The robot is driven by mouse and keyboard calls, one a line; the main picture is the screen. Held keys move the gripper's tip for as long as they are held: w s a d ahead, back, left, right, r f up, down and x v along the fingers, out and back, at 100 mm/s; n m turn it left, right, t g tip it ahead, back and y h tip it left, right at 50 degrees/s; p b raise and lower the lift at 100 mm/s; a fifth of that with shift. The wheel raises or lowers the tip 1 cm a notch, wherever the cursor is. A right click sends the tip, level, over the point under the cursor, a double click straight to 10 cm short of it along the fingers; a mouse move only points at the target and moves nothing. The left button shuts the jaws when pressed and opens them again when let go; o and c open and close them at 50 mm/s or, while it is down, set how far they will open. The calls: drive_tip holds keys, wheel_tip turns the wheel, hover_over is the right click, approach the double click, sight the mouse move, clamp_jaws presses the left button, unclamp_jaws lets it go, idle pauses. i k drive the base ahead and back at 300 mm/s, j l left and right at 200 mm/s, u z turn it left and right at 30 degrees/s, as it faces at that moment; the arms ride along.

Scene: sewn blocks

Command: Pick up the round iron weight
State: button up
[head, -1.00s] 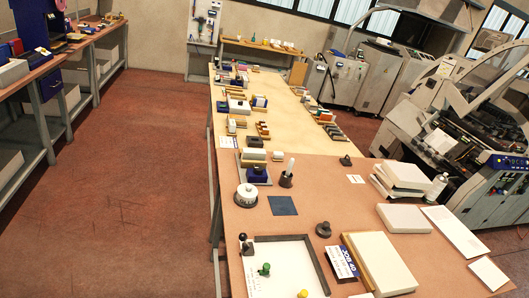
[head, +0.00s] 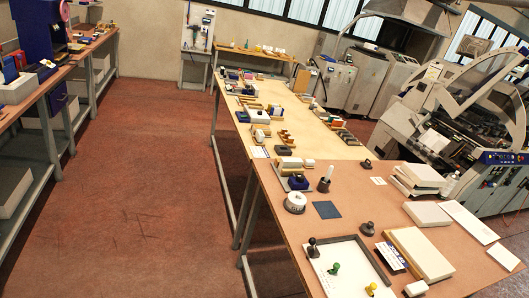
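A dark, round, knobbed piece (head: 367,229) that looks like the iron weight stands on the brown near part of the long table, just behind the corner of a framed white sheet. A second, similar dark knobbed piece (head: 366,164) stands farther back near the table's right edge. Both are small here, so I cannot tell for sure which is the round iron weight. Nothing touches either piece. My gripper is not in view.
The long table (head: 290,232) also holds a white round item (head: 295,202), a blue square (head: 327,210), a framed sheet (head: 345,270), a dark-knobbed stamp (head: 312,248) and pale slabs (head: 419,254). Open red floor (head: 150,200) lies left. A left bench (head: 45,85) and machines (head: 460,120) flank it.

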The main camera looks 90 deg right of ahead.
sight(368, 229)
drive_tip(key=i+l+z, duration=0.1)
drive_tip(key=i+z, duration=0.6)
drive_tip(key=z, duration=0.15)
drive_tip(key=i+j+z, duration=0.1)
drive_tip(key=i+z, duration=0.35)
drive_tip(key=i+l+z, duration=0.15)
drive_tip(key=i+z, duration=0.3)
drive_tip(key=i+l+z, duration=0.1)
drive_tip(key=i+z, duration=0.15)
drive_tip(key=z, duration=0.25)
drive_tip(key=i+j+z, duration=0.1)
drive_tip(key=i+z, duration=0.35)
drive_tip(key=i+j+z, duration=0.2)
drive_tip(key=z, duration=0.25)
drive_tip(key=i+z, duration=0.3)
drive_tip(key=z, duration=0.2)
drive_tip(key=i+z, duration=0.25)
drive_tip(key=z, duration=0.25)
drive_tip(key=i+j+z, duration=0.25)
drive_tip(key=z, duration=0.25)
drive_tip(key=i+j+z, duration=0.2)
drive_tip(key=z, duration=0.3)
drive_tip(key=j, duration=0.1)
